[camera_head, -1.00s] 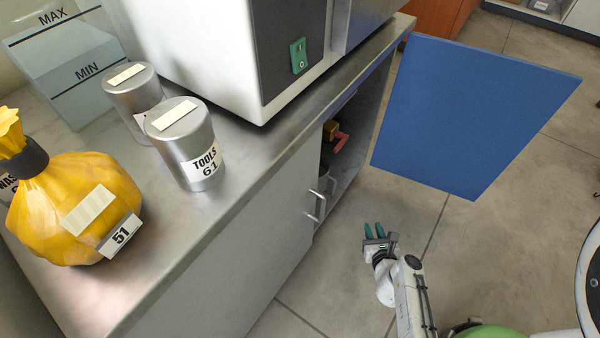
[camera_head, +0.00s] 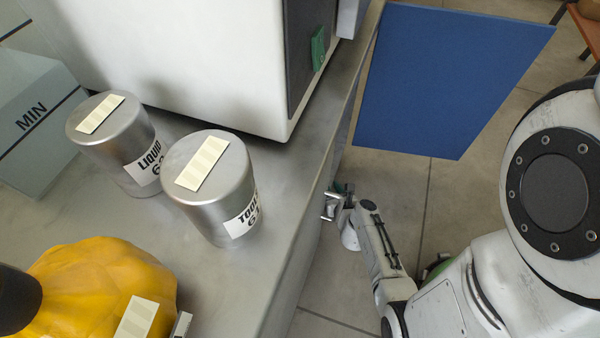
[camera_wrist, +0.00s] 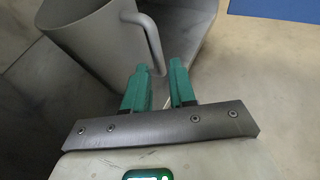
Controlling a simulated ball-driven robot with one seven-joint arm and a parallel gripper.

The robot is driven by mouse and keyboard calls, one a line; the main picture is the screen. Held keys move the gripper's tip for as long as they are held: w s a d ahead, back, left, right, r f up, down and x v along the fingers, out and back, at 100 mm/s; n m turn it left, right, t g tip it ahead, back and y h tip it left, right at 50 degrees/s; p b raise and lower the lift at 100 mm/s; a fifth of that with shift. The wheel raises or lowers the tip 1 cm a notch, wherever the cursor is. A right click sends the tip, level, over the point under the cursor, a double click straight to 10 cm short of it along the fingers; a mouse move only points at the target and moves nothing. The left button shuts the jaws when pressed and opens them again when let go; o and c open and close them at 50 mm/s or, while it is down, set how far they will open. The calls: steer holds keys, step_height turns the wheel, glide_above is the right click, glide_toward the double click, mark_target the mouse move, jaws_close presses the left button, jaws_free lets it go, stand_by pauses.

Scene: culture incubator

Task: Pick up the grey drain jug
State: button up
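The grey drain jug (camera_wrist: 90,35) shows in the wrist view at the upper left, with its handle (camera_wrist: 152,38) on its right side. My gripper (camera_wrist: 162,70) has two green fingers, parted with a gap between them and nothing held. The lower end of the handle lies just beyond the fingertips; I cannot tell the exact distance. In the head view my gripper (camera_head: 340,190) is low beside the counter's front edge, partly hidden. The jug does not show in the head view.
The metal counter (camera_head: 290,170) carries two metal canisters (camera_head: 112,140) (camera_head: 212,185), a yellow bag (camera_head: 110,280) and a white incubator (camera_head: 190,60). A blue panel (camera_head: 440,80) stands out beyond the counter. Bare floor (camera_head: 395,190) lies between the panel and my arm.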

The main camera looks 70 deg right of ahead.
steer(key=b+x, duration=0.2)
steer(key=x, duration=0.4)
steer(key=shift+a+f, duration=0.15)
steer(key=shift+c, duration=0.3)
jaws_close()
stand_by(0.9)
steer(key=shift+r, duration=0.2)
